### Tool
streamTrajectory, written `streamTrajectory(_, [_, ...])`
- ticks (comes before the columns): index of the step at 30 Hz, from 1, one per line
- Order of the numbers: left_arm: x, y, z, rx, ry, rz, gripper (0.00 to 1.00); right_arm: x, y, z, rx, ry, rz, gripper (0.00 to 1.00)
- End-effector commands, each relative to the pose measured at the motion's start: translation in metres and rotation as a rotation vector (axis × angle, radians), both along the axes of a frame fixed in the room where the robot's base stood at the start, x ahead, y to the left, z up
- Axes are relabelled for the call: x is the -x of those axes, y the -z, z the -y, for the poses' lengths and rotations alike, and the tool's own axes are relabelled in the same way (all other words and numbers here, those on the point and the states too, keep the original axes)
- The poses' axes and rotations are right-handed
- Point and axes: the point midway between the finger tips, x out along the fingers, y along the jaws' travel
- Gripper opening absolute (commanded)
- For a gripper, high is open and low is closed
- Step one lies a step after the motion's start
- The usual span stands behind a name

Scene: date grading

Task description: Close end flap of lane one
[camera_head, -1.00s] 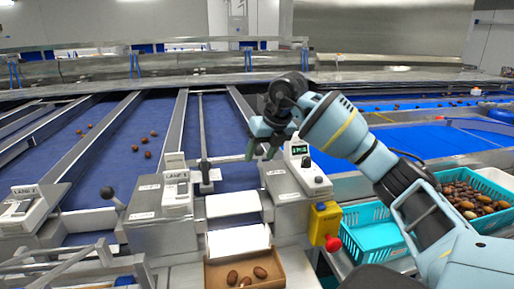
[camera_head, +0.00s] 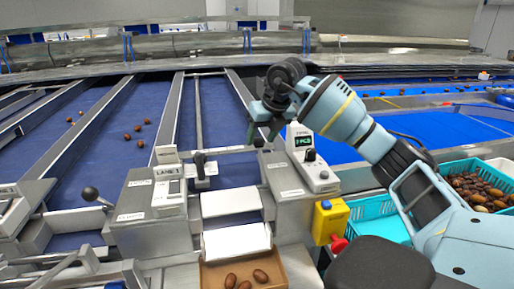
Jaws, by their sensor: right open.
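The lane one sorting belt (camera_head: 222,115) is blue and runs between metal rails towards me. A white box with a LANE label (camera_head: 168,192) stands left of its near end; its number is hard to read. A black-knobbed lever (camera_head: 201,168) stands upright beside the box. White plates (camera_head: 230,203) slope from the belt's end down to a brown tray (camera_head: 215,277) holding several dates. I cannot tell which part is the end flap or how it stands. My right gripper (camera_head: 260,134) is open and empty, above the lane's right rail, apart from the lever. My left gripper is out of view.
A grey box with a green display (camera_head: 318,173) stands right of the lane, near my right arm. A yellow box with a red button (camera_head: 328,222) is below it. Teal crates (camera_head: 376,218) stand at the right, one with dates. Another black-knobbed lever (camera_head: 93,194) leans at the left.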

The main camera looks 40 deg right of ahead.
Motion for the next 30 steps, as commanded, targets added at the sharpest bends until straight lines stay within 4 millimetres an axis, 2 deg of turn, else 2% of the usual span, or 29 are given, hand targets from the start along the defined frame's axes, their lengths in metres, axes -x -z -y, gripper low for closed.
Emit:
streamTrajectory(3, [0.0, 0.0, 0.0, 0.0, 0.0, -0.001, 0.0, -0.007, 0.019, 0.0, -0.001, -0.001, -0.005, 0.52])
streamTrajectory(9, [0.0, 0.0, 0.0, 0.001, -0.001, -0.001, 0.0, -0.017, 0.039, -0.001, -0.002, 0.0, -0.002, 0.52])
streamTrajectory(21, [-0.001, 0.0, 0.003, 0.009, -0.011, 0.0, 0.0, -0.02, 0.046, -0.001, 0.0, 0.0, 0.0, 0.52])
streamTrajectory(30, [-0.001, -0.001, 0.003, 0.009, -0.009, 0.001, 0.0, -0.02, 0.046, -0.001, -0.001, 0.0, 0.0, 0.14])
